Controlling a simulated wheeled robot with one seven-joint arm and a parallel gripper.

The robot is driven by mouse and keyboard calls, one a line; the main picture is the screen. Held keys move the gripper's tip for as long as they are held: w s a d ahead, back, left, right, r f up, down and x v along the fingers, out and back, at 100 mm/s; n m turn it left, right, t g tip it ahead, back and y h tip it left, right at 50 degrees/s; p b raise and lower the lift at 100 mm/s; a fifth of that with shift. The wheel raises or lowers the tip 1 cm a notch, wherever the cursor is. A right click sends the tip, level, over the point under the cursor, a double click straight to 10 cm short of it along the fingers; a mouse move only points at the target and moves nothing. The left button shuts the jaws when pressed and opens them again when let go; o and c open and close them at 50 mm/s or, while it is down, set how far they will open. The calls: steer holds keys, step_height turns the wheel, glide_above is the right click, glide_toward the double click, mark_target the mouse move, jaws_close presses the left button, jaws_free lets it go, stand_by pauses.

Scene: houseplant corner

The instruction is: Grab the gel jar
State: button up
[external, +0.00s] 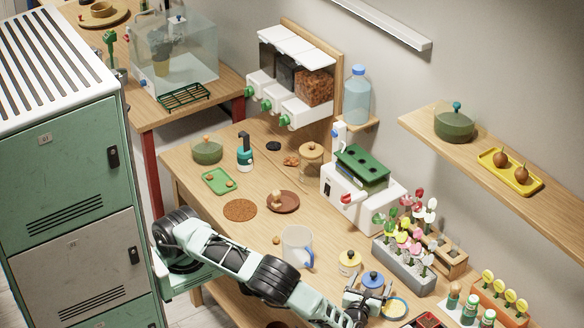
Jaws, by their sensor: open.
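Two small lidded jars stand on the wooden table near its front right. I cannot tell from this view which one is the gel jar. My gripper (372,300) is open, low over the table, just in front of the blue-lidded jar. Its fingers overlap the lower part of that jar in the picture, so I cannot tell whether they touch it. The yellow-lidded jar stands apart, to the left and behind.
A yellow-rimmed round item (395,308) lies right of my gripper. A grey planter of flowers (402,266) stands behind. Small bottles (470,308) stand right. The table's middle has free room.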

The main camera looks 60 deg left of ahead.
steer(key=shift+w+a, duration=0.1)
steer(key=shift+w, duration=0.1)
jaws_close()
steer(key=shift+r, duration=0.1)
